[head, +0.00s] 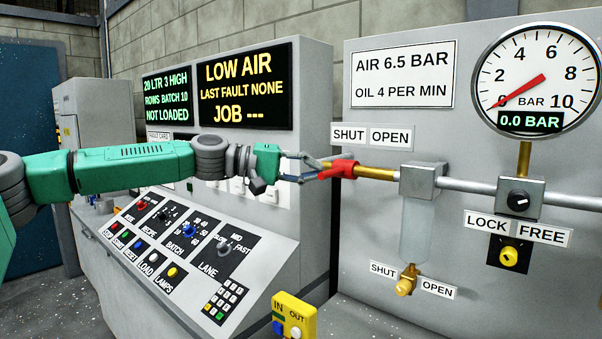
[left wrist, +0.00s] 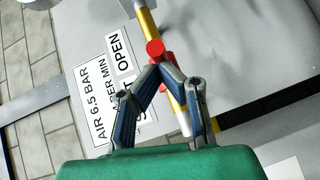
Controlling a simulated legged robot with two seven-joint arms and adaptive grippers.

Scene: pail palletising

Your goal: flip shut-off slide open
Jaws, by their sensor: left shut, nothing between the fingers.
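The red shut-off slide (head: 343,168) sits on a brass-coloured pipe (head: 376,173), below the SHUT label (head: 349,135) and left of the OPEN label (head: 391,137). My left gripper (head: 326,172) reaches in from the left, its fingers at the slide's left side. In the left wrist view the two fingertips (left wrist: 162,72) meet at the red slide (left wrist: 155,50), shut with nothing between them. They look close to or touching the slide; I cannot tell which. The brass pipe (left wrist: 148,23) runs on past the slide. My right gripper is not in view.
The round gauge (head: 538,78) reads 0.0 BAR. A metal block (head: 423,181) with a clear bowl (head: 426,230) and brass drain valve (head: 405,281) stands right of the slide. A control console (head: 180,250) lies below my left arm. A yellow IN/OUT box (head: 294,317) stands lower down.

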